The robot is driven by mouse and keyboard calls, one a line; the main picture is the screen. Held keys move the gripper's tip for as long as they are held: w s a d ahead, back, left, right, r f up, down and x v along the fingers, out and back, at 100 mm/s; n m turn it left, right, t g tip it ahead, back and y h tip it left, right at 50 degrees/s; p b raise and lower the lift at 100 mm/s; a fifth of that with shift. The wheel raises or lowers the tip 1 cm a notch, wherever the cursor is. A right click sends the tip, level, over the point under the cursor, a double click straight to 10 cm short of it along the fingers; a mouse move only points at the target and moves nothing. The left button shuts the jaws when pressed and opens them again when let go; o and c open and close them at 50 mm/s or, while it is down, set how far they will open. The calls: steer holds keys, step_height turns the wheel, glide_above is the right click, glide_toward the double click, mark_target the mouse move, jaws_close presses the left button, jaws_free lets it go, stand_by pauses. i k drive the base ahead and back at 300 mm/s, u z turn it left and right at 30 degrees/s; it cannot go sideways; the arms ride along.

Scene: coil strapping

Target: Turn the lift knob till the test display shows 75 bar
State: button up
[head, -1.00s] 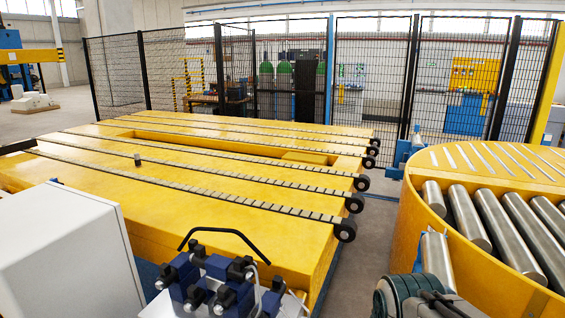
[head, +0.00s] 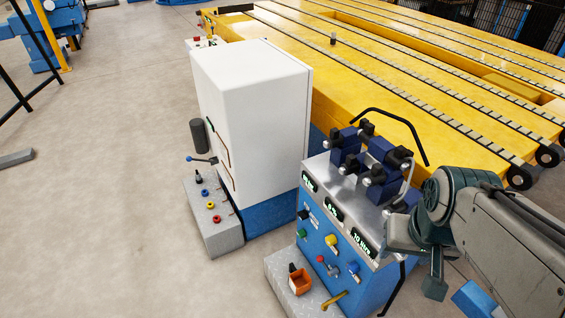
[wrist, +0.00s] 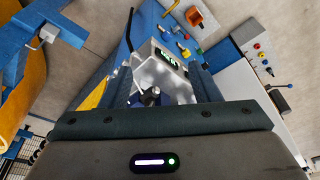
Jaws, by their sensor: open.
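A blue hydraulic unit (head: 322,236) stands front centre in the head view, with valve blocks on top. Its sloped panel carries small lit displays (head: 333,211); their digits are too small to read surely. Below them are a black knob (head: 303,214), a green knob (head: 301,233), a yellow knob (head: 331,240), a blue knob (head: 353,267) and a red-tipped lever (head: 320,259). I cannot tell which is the lift knob. My gripper (wrist: 163,72) is open and empty in the wrist view, its fingers either side of the unit's top. A lit display (wrist: 168,58) shows beyond.
A white cabinet (head: 250,105) on a blue base stands left of the unit, with a grey button box (head: 213,230) beside it. An orange container (head: 300,281) sits on the unit's front step. The yellow strapping table (head: 400,110) lies behind.

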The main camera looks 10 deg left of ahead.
mark_target(352, 267)
steer(key=z, duration=1.35)
steer(key=k, duration=0.9)
steer(key=u, duration=1.3)
steer(key=i, duration=0.5)
steer(key=u, duration=0.15)
